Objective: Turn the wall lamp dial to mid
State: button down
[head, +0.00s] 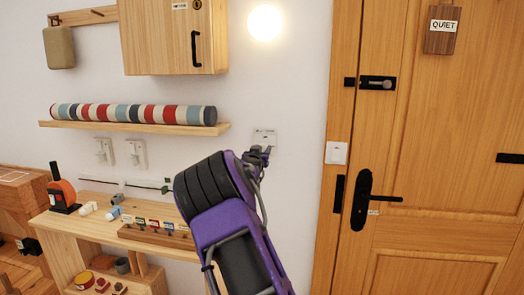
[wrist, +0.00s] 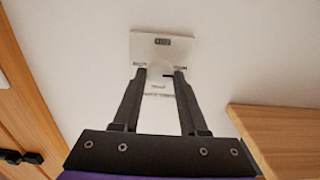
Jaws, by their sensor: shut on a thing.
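The wall lamp (head: 264,22) is a lit round globe high on the white wall. Its dial plate (head: 264,136) is a small pale plate on the wall below it, partly hidden by my gripper (head: 258,155) in the head view. In the wrist view the plate (wrist: 145,44) shows a small dark label, and the white round dial (wrist: 158,72) sits between the two dark fingertips of my gripper (wrist: 160,76). My gripper is shut on the dial. Faint marks show below the dial, too small to read; I cannot tell its setting.
A shelf with a striped roll (head: 132,114) and a wall cabinet (head: 172,38) are at the left. A cluttered wooden desk (head: 90,225) stands below.

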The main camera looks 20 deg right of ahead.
jog(key=shift+n, duration=0.3)
jog(key=n+p, duration=0.1)
jog(key=n, duration=0.1)
jog(key=shift+r+n+p, duration=0.1)
jog(key=shift+n+p, duration=0.3)
jog(key=shift+w+a+f+n+b, duration=0.1)
jog(key=shift+n+b, duration=0.6)
jog(key=shift+n, duration=1.65)
jog(key=shift+s+f+n+b, duration=0.1)
jog(key=shift+n+b, duration=0.65)
jog(key=shift+n, duration=1.55)
jog(key=shift+w+a+f+n+b, duration=0.1)
jog(key=shift+n+b, duration=0.6)
jog(key=shift+n, duration=1.95)
jog(key=shift+c, duration=2.4)
grip_release()
